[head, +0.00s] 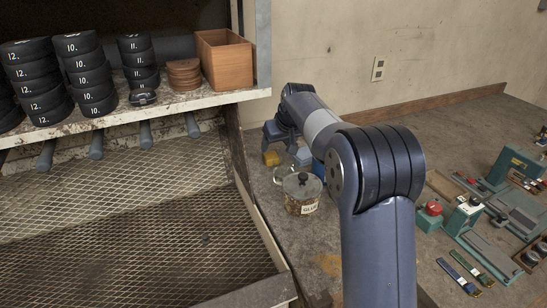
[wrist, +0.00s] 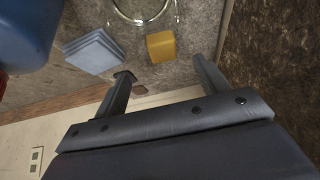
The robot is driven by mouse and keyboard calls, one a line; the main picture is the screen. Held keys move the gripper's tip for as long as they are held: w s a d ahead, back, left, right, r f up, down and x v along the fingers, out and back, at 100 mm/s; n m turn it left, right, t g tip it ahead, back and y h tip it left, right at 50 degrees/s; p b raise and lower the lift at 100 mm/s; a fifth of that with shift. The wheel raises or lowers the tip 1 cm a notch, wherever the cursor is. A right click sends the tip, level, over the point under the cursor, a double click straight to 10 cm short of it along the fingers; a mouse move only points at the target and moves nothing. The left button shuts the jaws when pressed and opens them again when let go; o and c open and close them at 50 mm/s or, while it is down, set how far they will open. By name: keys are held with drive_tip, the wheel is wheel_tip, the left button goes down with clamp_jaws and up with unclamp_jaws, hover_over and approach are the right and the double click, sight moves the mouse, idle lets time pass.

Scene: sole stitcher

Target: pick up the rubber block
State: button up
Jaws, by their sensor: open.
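A small amber-yellow block (head: 271,158), the likeliest rubber block, lies on the bench beside the shelf's side wall. In the wrist view the yellow block (wrist: 161,46) sits just beyond the fingertips, between their lines and nearer the right finger. My gripper (wrist: 162,68) is open, with nothing between its fingers. In the head view my gripper (head: 279,139) hangs above and behind the block, partly hidden by my own arm.
A blue-grey folded, layered thing (wrist: 94,51) lies left of the block in the wrist view. A blue container (wrist: 27,35) stands beyond it. A lidded glue pot (head: 301,193) stands in front of the block. The shelf's side panel (head: 236,160) is close on the left.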

sight(271, 156)
drive_tip(key=x, duration=0.4)
drive_tip(key=shift+a+p+x, duration=0.2)
drive_tip(key=shift+p+x, duration=0.65)
drive_tip(key=shift+x, duration=1.65)
drive_tip(key=shift+w+r, duration=0.1)
drive_tip(key=shift+r, duration=0.1)
drive_tip(key=shift+c, duration=0.3)
drive_tip(key=c, duration=1)
